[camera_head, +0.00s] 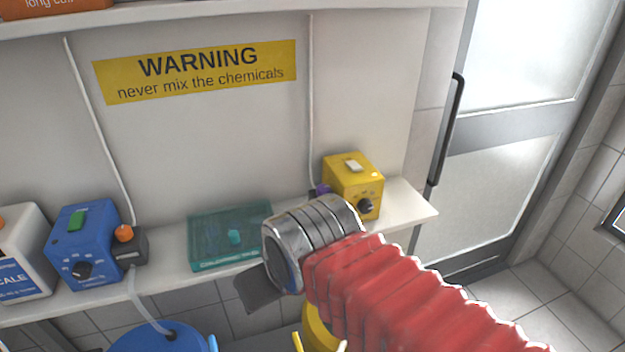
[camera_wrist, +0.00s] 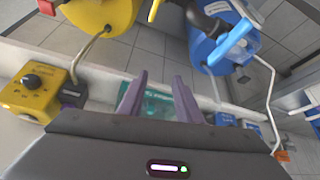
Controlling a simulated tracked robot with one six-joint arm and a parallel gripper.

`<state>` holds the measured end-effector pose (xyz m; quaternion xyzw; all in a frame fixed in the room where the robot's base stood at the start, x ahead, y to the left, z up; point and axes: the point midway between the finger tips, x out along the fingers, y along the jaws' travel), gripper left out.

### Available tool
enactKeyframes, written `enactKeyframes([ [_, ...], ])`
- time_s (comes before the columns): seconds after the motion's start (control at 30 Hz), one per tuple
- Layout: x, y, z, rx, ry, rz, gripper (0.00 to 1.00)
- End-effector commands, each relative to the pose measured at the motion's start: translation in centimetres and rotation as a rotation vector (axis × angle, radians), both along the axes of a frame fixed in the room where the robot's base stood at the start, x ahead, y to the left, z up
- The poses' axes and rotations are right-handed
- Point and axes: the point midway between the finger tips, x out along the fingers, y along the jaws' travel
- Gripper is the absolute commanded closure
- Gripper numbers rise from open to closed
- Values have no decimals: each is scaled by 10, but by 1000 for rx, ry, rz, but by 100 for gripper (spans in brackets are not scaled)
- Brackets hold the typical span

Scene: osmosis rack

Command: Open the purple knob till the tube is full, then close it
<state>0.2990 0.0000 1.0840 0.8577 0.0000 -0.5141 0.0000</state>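The purple knob (camera_head: 320,189) shows in the head view just left of the yellow box (camera_head: 352,183), partly hidden behind my wrist. In the wrist view a dark valve block (camera_wrist: 73,95) sits beside the yellow box (camera_wrist: 30,95); the knob's turn position is too small to tell. A thin pale tube (camera_head: 311,100) runs up the wall above the knob, and a grey tube (camera_wrist: 95,44) runs from the valve block to the yellow container (camera_wrist: 102,12). No fill level can be read. My gripper (camera_wrist: 159,77) has its two purple fingers apart, with nothing between them, away from the knob.
A teal box (camera_head: 230,238) lies on the shelf (camera_head: 410,208). A blue container (camera_wrist: 215,48) stands below the shelf, beside the yellow container. A warning sign (camera_head: 197,71) is on the wall.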

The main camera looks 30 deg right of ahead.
Motion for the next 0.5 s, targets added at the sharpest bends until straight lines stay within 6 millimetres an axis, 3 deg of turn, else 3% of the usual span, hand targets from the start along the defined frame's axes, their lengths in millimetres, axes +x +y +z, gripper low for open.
enactKeyframes([
  [0.27, 0, 0, 0, 0, 0, 0, 69],
  [0.5, 4, -3, 5, 12, 8, -32, 55],
])
